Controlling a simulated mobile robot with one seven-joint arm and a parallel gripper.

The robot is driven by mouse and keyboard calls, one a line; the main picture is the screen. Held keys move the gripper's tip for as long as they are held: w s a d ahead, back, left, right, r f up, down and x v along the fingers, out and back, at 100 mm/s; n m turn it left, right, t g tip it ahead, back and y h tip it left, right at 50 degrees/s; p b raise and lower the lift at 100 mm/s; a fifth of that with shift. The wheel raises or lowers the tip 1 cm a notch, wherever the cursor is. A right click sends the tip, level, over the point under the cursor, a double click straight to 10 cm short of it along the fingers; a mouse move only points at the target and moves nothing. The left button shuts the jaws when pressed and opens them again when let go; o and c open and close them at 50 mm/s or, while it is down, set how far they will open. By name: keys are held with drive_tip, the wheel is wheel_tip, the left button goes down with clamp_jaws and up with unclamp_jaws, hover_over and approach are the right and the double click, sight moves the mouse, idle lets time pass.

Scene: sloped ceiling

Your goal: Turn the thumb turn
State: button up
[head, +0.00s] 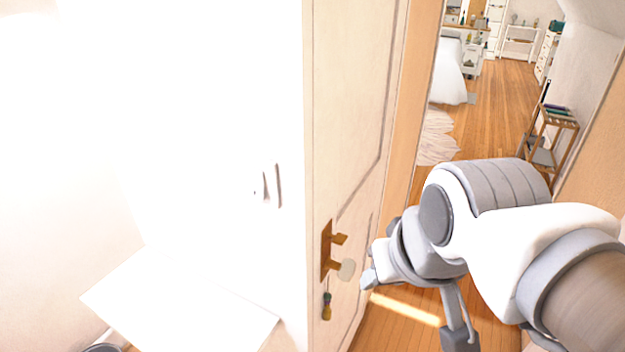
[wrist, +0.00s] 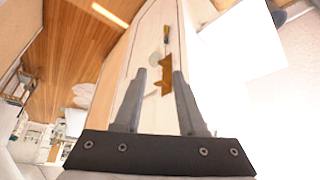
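A brass lock plate (head: 326,252) is on the pale door (head: 345,100). Two brass pieces stick out of it, an upper one (head: 340,239) and a lower one (head: 333,265) with a pale round knob (head: 346,270) beside it. I cannot tell which piece is the thumb turn. The plate (wrist: 182,84) and knob (wrist: 155,59) also show in the wrist view, where the picture looks upside down. My gripper (wrist: 160,74) is open, its two fingers apart and pointing at the lock. Nothing is visibly held. In the head view my arm hides most of the gripper.
A key with a tag (head: 326,306) hangs below the plate. The door stands ajar, with a wooden floor (head: 500,100) and a bedroom beyond. A wooden shelf stand (head: 555,125) is at the right wall. A white surface (head: 180,300) lies at left.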

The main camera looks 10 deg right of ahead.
wheel_tip(320, 180, down, 3)
drive_tip(key=g+b, duration=0.1)
drive_tip(key=g, duration=0.1)
drive_tip(key=m+t+y+b, duration=0.7)
drive_tip(key=m+y+b, duration=0.25)
drive_tip(key=y, duration=0.55)
approach(340, 239)
drive_tip(key=shift+n, duration=0.35)
drive_tip(key=x, duration=0.8)
drive_tip(key=shift+w+f, duration=0.2)
drive_tip(key=shift+w, duration=0.15)
clamp_jaws()
